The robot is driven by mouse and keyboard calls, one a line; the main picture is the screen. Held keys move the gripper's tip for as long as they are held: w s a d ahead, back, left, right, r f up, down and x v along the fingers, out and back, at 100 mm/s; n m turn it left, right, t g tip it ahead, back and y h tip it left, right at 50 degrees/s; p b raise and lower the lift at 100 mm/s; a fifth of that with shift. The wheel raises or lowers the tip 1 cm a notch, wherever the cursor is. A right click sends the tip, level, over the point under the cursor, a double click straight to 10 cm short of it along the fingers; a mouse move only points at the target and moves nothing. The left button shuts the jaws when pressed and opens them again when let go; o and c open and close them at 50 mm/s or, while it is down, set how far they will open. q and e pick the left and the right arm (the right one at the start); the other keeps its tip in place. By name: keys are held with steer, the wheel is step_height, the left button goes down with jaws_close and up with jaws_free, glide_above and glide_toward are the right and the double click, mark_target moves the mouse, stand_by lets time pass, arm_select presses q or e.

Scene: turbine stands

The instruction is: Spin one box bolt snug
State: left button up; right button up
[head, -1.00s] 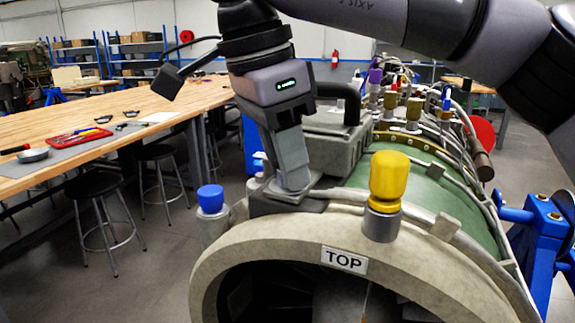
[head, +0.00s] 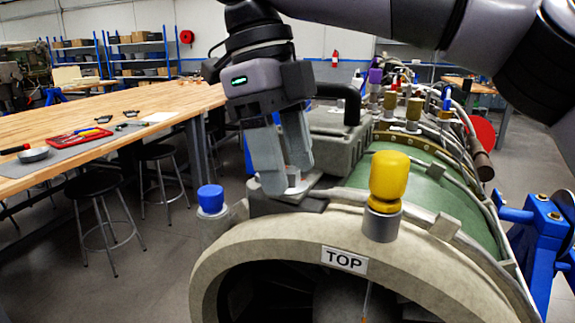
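A grey turbine casing with a "TOP" label (head: 344,260) stands in front of me in the head view. A grey box (head: 337,143) with a black handle sits on top of its green shell. My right gripper (head: 288,181) points down at the box's near left corner, its two fingers on either side of a small silver bolt (head: 293,178). The fingers stand apart with the bolt between their tips; whether they press on it I cannot tell. The bolt is partly hidden by the fingers. My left gripper is not in view.
A yellow-capped fitting (head: 388,177) rises just right of my gripper, and a blue-capped one (head: 210,200) stands to its left. Several more capped fittings and pipes line the casing behind. A wooden bench (head: 110,110) with a red tray (head: 80,136) is at left.

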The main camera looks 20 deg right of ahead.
steer(key=shift+o, duration=0.8)
